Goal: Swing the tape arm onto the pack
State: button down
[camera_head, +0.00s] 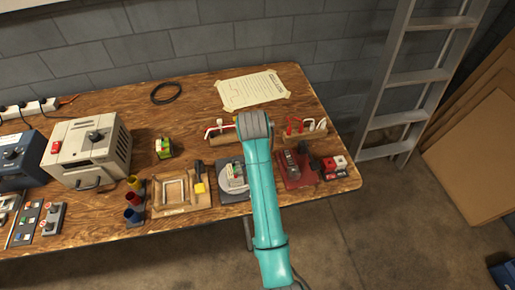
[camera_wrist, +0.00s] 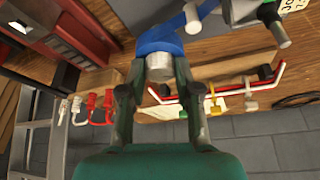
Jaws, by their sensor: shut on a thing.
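In the wrist view, my gripper (camera_wrist: 161,68) is shut on a grey metal knob (camera_wrist: 160,67) at the end of a blue arm (camera_wrist: 170,35), which I take as the tape arm. The blue arm runs up and right past a grey post (camera_wrist: 192,18). In the head view, a small green-and-white block (camera_head: 236,176), seemingly the pack, sits on a pale round disc (camera_head: 226,187) on a dark base. My teal arm covers the disc's right side, and hides my gripper and the tape arm there. Whether the tape arm touches the pack cannot be seen.
A red-based fixture (camera_head: 293,170) stands right of my arm, near the table's right end. Racks with red and white hooks (camera_head: 305,128) stand behind. A grey ladder (camera_head: 410,80) leans beyond the table.

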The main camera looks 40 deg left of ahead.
jog(key=shift+n, duration=0.3)
jog(key=c, duration=0.8)
grip_release()
jog(key=v, duration=1.2)
jog(key=shift+w+d, duration=0.1)
